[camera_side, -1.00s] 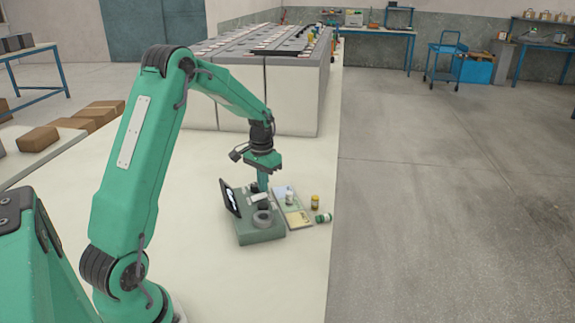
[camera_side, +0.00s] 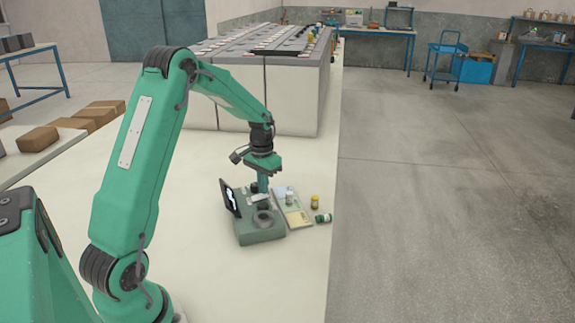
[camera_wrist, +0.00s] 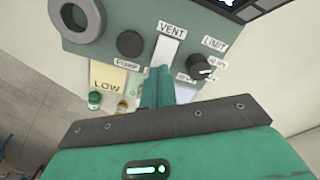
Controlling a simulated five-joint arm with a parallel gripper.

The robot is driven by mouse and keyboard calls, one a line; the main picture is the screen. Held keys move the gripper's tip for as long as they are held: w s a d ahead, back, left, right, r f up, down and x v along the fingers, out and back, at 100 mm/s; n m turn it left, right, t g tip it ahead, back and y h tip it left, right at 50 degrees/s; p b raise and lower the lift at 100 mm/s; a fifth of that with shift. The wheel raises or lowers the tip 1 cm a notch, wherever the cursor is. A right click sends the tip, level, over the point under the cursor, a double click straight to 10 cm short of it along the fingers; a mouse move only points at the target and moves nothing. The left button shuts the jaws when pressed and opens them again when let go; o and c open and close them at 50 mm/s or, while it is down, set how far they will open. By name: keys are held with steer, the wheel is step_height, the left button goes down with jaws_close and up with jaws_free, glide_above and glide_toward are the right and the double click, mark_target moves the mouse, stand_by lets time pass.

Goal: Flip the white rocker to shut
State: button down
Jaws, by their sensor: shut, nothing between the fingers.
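The white rocker (camera_wrist: 166,51) is under the VENT label on the green-grey control box; it also shows in the side view (camera_side: 261,199). My gripper (camera_wrist: 157,88) is shut and empty, its fingertips at the rocker's near end. The fingers hide part of that end, and I cannot tell whether they touch it. In the side view my gripper (camera_side: 263,188) points down at the box (camera_side: 260,234).
Beside the rocker are a black button (camera_wrist: 130,43) and a LIMIT knob (camera_wrist: 201,68). A grey ring (camera_wrist: 75,18) and a tilted screen (camera_side: 230,199) are also on the box.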

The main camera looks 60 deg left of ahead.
mark_target(265, 197)
steer(key=shift+f, duration=0.6)
stand_by(0.6)
steer(key=shift+r, duration=3.55)
steer(key=s+d+r+m+t, duration=0.1)
steer(key=s+d+r, duration=0.2)
steer(key=d+r, duration=0.25)
steer(key=s+d+r+t, duration=0.2)
steer(key=s+d+r, duration=0.25)
steer(key=d, duration=0.25)
steer(key=s+d+r+m+t, duration=0.2)
steer(key=s+d, duration=0.8)
steer(key=s, duration=0.2)
steer(key=shift+s+d+t, duration=0.2)
steer(key=shift+s+t, duration=0.1)
steer(key=shift+s, duration=0.05)
